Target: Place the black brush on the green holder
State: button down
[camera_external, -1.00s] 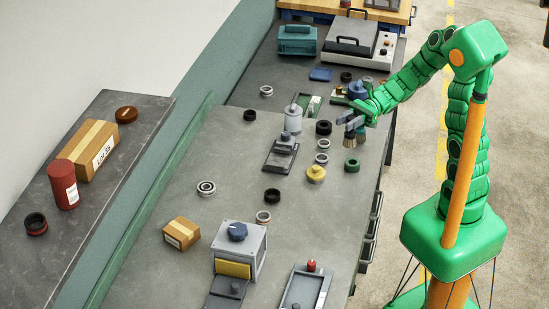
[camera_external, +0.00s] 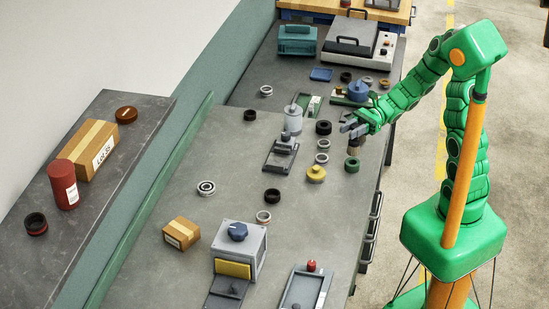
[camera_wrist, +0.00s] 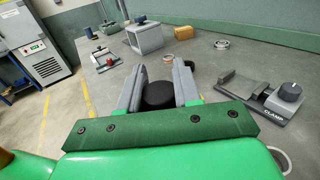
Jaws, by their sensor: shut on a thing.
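My gripper (camera_external: 353,128) is shut on the black brush (camera_external: 353,143), near the right edge of the grey bench. The brush hangs below the fingers with its brownish end down. In the wrist view its round black top (camera_wrist: 158,95) sits between the two grey fingers (camera_wrist: 158,88). A green ring-shaped piece (camera_external: 352,166), apparently the green holder, stands on the bench just below the brush in the external view. I cannot tell whether they touch. The holder is not visible in the wrist view.
A yellow knobbed piece (camera_external: 316,174), a black ring (camera_external: 323,128) and pale rings (camera_external: 322,158) stand close to the left. A grey clamp (camera_external: 281,153) is farther left; it also shows in the wrist view (camera_wrist: 277,97).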

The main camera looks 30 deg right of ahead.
aim_at(351, 142)
jog(key=shift+f, duration=1.8)
jog(key=shift+f, duration=0.15)
jog(key=c, duration=0.8)
grip_release()
jog(key=shift+w+d, duration=0.1)
jog(key=shift+d, duration=0.2)
jog(key=d, duration=0.3)
jog(key=w+d, duration=0.1)
jog(key=d, duration=0.3)
jog(key=w+d, duration=0.1)
jog(key=d, duration=0.3)
jog(key=shift+d, duration=0.1)
jog(key=shift+r, duration=0.2)
